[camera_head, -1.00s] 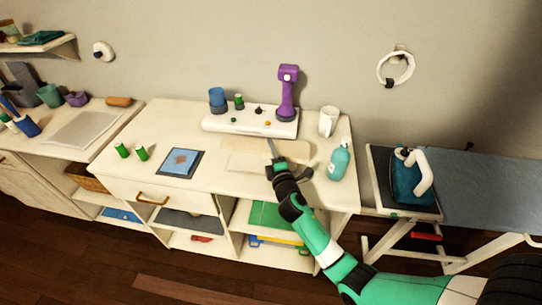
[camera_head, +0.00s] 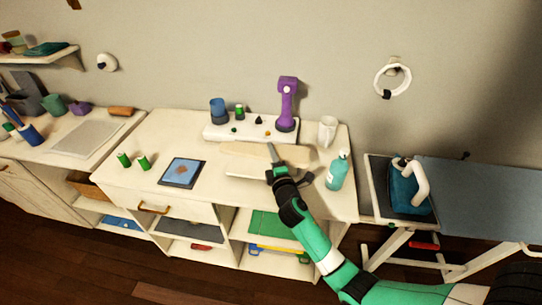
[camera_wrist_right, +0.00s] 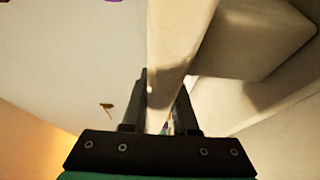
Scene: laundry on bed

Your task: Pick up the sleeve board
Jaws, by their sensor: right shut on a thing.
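The sleeve board (camera_head: 240,150) is cream-coloured, with a long narrow top over a lower part (camera_head: 243,171). It is at the right half of the white worktop, in front of the white rack. My right gripper (camera_head: 273,157) is at the middle of its front side and shut on it. In the right wrist view the board (camera_wrist_right: 178,40) runs between the two fingers (camera_wrist_right: 160,105), large and close. Whether its base touches the worktop is hard to tell. My left gripper is not in view.
A teal bottle (camera_head: 338,171) stands close right of the board, with a white mug (camera_head: 327,131) behind it. The white rack (camera_head: 215,131) holds a purple device (camera_head: 287,103). A blue pad (camera_head: 183,172) lies left.

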